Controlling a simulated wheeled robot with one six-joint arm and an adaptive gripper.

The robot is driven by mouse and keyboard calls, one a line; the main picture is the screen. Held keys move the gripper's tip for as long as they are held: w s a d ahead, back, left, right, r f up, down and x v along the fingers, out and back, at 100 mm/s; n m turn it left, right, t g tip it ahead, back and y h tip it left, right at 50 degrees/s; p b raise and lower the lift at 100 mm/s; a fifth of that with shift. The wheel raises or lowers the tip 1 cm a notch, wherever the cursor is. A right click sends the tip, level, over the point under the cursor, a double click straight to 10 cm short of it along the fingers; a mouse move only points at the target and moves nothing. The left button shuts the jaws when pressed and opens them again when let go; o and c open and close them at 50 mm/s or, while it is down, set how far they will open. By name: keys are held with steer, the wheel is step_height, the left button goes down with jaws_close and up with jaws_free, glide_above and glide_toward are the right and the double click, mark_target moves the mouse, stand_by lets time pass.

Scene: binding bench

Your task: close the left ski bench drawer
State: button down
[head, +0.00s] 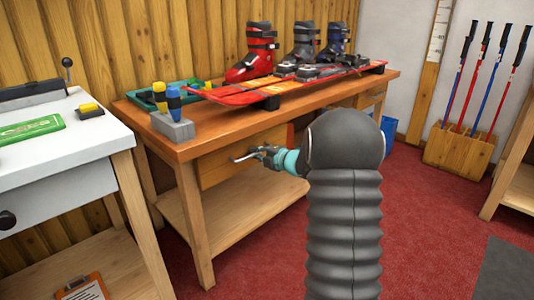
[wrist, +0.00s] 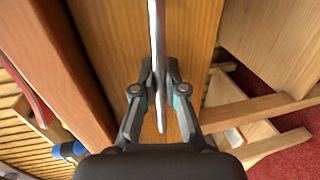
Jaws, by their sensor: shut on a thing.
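The ski bench (head: 230,122) has an orange-brown top and pale wooden legs. Its left drawer (head: 216,172) has a plain wooden front just under the top, and the drawer front fills the middle of the wrist view (wrist: 195,45). A metal bar handle (head: 243,157) is on that front; it shows as a pale upright bar in the wrist view (wrist: 158,50). My gripper (head: 264,154) is shut on the handle, with a finger on each side of it in the wrist view (wrist: 159,88). My arm hides the right part of the front. I cannot tell how far the drawer stands out.
A white-topped table (head: 60,150) is close on the left. A ski pole stand (head: 457,152) is at the right.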

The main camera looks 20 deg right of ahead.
steer(key=shift+w+a+r, duration=0.1)
steer(key=shift+w+a, duration=0.05)
steer(key=shift+w, duration=0.5)
steer(key=c, duration=1.2)
jaws_free()
steer(key=shift+w+a, duration=0.1)
steer(key=v, duration=1.2)
